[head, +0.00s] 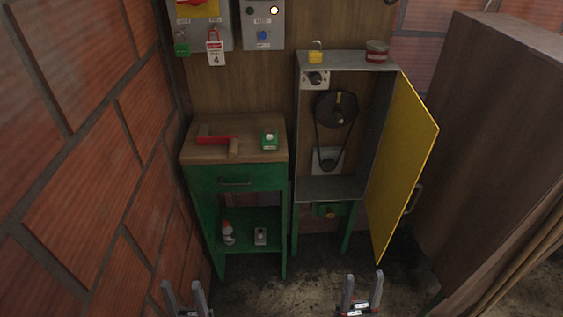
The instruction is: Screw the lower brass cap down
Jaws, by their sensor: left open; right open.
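A small brass-coloured piece (330,212), which looks like the lower brass cap, sits on a green part under the grey cabinet (332,188). It is too small to tell how far it is screwed down. Another brass-coloured piece (338,97) shows at the upper pulley (345,112) inside the cabinet. My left gripper (182,283) is open and empty at the bottom edge, below the green bench. My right gripper (364,277) is open and empty at the bottom edge, below and apart from the cabinet.
The cabinet's yellow door (402,165) stands open to the right. The green bench (235,177) at left holds a red-and-wood tool (218,140) and a green box (269,139). A brick wall (80,170) bounds the left, a brown cabinet (480,140) the right. The floor in front is clear.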

